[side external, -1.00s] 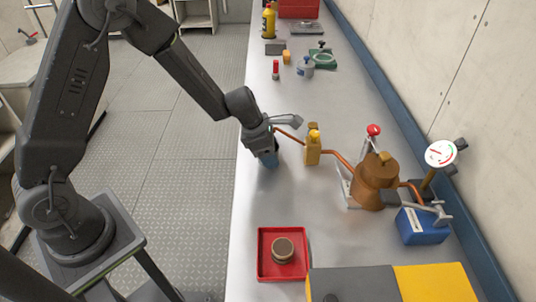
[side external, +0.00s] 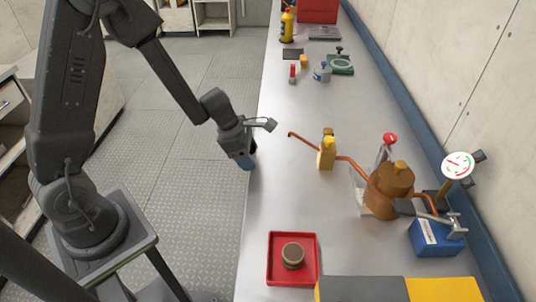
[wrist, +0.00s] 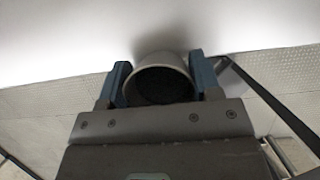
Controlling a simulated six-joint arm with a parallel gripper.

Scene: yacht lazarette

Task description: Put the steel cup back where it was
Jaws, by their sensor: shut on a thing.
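The steel cup (wrist: 160,63) shows in the wrist view between the two blue fingers of my gripper (wrist: 162,82), its dark open mouth facing the camera. My gripper is shut on it. In the side external view my gripper (side external: 247,161) is low at the left edge of the bench (side external: 300,205). The cup cannot be made out there behind the fingers. I cannot tell whether its base touches the bench.
A copper pot still (side external: 388,190) with a pipe, a yellow bottle (side external: 327,154), a blue box (side external: 435,237) and a gauge (side external: 458,166) stand to the right. A red tray (side external: 308,276) holding a round brown thing is at the front. Bench between gripper and tray is clear.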

